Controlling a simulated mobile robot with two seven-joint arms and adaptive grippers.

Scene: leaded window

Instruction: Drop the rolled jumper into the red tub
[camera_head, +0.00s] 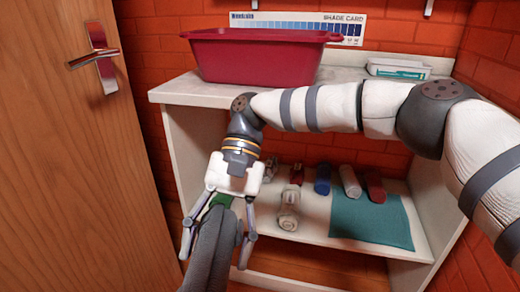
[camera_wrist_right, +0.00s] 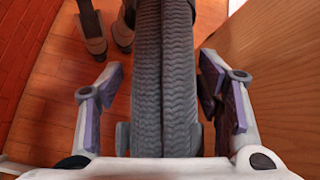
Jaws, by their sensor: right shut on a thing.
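The red tub (camera_head: 262,58) stands on the white top board, upright; its inside is mostly hidden from this angle. My right gripper (camera_head: 217,246) is below and in front of it, pointing down. It is shut on a long dark grey ribbed roll, which I take for the rolled jumper (camera_head: 208,252). A small green patch shows by the palm. My left gripper is not in view.
A wooden door (camera_head: 85,190) with a handle stands close on the left. The lower shelf (camera_head: 315,228) holds several small coloured rolls and a teal mat (camera_head: 370,220). My right arm crosses in front of the top board.

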